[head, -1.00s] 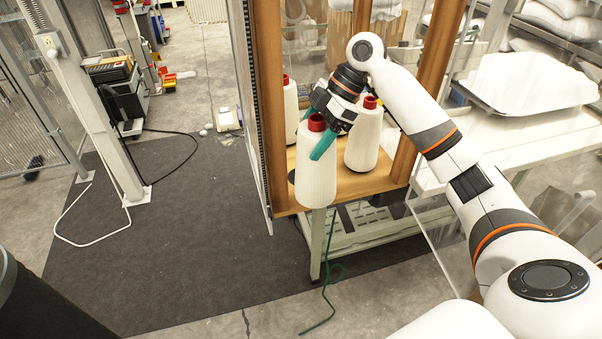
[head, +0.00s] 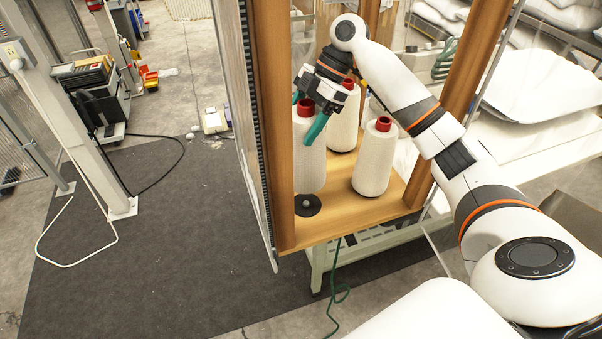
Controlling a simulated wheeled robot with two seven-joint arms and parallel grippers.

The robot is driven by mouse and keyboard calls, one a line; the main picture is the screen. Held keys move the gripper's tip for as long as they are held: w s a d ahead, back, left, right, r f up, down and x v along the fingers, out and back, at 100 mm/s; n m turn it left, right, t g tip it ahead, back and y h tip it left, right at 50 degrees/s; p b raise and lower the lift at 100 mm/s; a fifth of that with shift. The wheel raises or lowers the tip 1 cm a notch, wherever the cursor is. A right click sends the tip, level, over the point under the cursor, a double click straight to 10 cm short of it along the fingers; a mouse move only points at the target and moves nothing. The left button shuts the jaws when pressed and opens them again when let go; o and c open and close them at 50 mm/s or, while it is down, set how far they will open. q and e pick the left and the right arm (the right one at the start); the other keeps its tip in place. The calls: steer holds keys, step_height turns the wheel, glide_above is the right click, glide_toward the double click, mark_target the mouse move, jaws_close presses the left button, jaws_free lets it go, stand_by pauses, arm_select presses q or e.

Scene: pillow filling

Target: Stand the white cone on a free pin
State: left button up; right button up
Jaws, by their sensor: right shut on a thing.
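My right gripper (head: 306,118), with teal fingers, is shut on a white cone (head: 306,167) with a red top, gripping it near the upper end. The cone hangs roughly upright inside the wooden frame. A bare pin on a black disc (head: 307,205) shows just below the cone's lower end, on the front left of the wooden shelf (head: 345,218). I cannot tell the gap between cone and pin. Two more white cones stand on the shelf, one at front right (head: 375,160) and one behind (head: 343,122). My left gripper is out of view.
Wooden posts (head: 278,130) and (head: 453,100) flank the shelf opening, and a clear panel stands at its left side. A white table (head: 525,150) with a tray of white filling is at the right. The dark mat (head: 150,230) at left is open floor.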

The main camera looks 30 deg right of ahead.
mark_target(304, 153)
steer(key=f, duration=0.2)
steer(key=f+p, duration=0.1)
steer(key=f, duration=0.1)
steer(key=f+p, duration=0.1)
steer(key=f, duration=0.2)
steer(key=shift+s+a, duration=0.1)
steer(key=shift+s, duration=0.25)
steer(key=shift+f, duration=0.4)
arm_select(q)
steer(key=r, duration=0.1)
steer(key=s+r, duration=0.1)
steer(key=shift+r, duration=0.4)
arm_select(e)
steer(key=shift+s, duration=0.1)
steer(key=o, duration=1.9)
steer(key=shift+f, duration=0.1)
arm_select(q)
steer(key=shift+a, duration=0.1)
arm_select(e)
steer(key=shift+o, duration=0.2)
